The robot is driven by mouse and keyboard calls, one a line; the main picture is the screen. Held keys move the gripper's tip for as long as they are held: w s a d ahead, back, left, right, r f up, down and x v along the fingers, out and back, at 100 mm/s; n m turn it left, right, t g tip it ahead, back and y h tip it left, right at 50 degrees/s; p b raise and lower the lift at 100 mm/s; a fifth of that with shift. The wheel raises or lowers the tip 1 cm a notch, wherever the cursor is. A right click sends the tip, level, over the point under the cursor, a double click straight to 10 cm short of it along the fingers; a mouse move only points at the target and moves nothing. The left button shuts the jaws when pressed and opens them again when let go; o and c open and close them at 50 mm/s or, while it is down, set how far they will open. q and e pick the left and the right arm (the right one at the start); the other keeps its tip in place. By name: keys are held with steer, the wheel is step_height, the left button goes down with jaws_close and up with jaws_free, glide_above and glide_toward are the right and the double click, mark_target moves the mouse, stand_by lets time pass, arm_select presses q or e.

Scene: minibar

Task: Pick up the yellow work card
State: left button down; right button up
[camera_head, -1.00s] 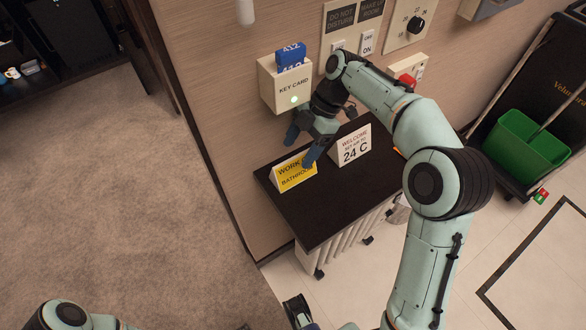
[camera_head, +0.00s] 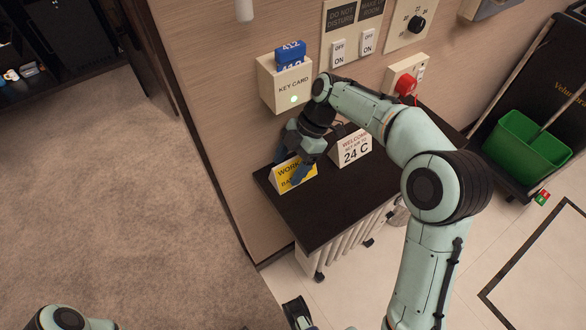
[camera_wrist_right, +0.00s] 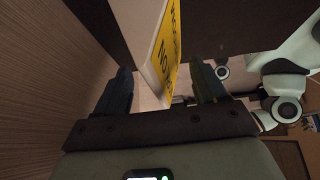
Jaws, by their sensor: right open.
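The yellow work card (camera_head: 286,172), a tent-shaped sign with black print, stands at the left end of the dark shelf (camera_head: 330,208). My right gripper (camera_head: 291,165) is open at the card, and one finger covers part of its yellow face. In the right wrist view the card (camera_wrist_right: 169,50) stands between the two spread fingers of the right gripper (camera_wrist_right: 162,86), its yellow face toward the right finger and its pale side toward the left one. I cannot tell whether a finger touches it. What looks like my left gripper (camera_head: 298,312) is cut off at the bottom edge.
A white "Welcome" 24 C sign (camera_head: 352,148) stands on the shelf just right of the gripper. A key card box (camera_head: 286,82) with a blue card is on the wall above. A red-knobbed wall box (camera_head: 405,82) is farther right. The shelf's front is clear.

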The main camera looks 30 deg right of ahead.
steer(key=shift+f, duration=0.2)
stand_by(0.3)
steer(key=c, duration=1.1)
steer(key=shift+o, duration=0.2)
